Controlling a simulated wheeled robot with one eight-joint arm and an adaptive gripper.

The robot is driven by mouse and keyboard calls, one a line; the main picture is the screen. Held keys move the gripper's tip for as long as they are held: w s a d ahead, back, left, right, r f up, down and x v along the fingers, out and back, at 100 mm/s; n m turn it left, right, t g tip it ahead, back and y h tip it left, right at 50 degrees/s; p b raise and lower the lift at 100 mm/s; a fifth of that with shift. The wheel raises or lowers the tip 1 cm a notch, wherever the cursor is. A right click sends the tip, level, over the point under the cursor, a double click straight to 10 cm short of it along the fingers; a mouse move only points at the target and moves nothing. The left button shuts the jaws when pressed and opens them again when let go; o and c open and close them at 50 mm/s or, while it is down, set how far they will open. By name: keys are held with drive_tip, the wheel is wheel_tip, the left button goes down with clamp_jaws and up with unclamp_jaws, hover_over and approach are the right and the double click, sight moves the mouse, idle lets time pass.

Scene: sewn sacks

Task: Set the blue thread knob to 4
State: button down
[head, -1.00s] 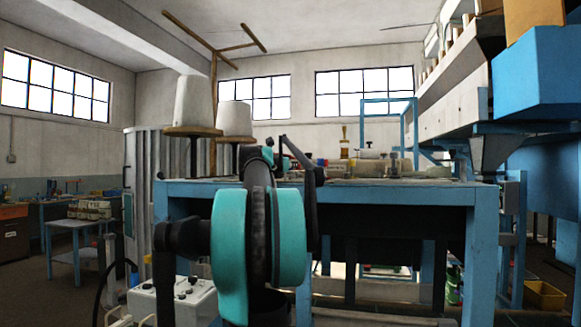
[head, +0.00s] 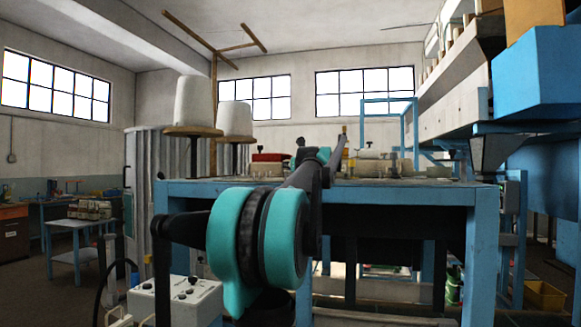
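I cannot make out a blue thread knob or its number marks in the head view. Small items, too small to read, stand on the blue workbench (head: 400,187). My dark and teal arm rises from the lower middle and reaches over the bench's near edge. The far end of my arm (head: 318,158) is over the left-middle part of the bench top and covers some of what lies behind it. The fingers of my gripper cannot be told apart from the dark links there, and nothing held can be seen.
A red item (head: 270,157) and pale rolls (head: 372,165) are on the bench top. Two white thread cones (head: 193,100) stand on round wooden plates at left. A white control box (head: 178,303) with dark knobs is low at left. A blue machine body (head: 540,75) overhangs at right.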

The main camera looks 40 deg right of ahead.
drive_tip(key=shift+n+y, duration=0.6)
drive_tip(key=shift+y, duration=0.3)
drive_tip(key=shift+t+y, duration=0.3)
drive_tip(key=shift+y, duration=0.1)
drive_tip(key=c, duration=1.3)
unclamp_jaws()
drive_tip(key=shift+c, duration=0.2)
drive_tip(key=shift+s+a, duration=0.2)
drive_tip(key=shift+s, duration=1.7)
drive_tip(key=shift+s+a, duration=0.2)
drive_tip(key=shift+s, duration=1.65)
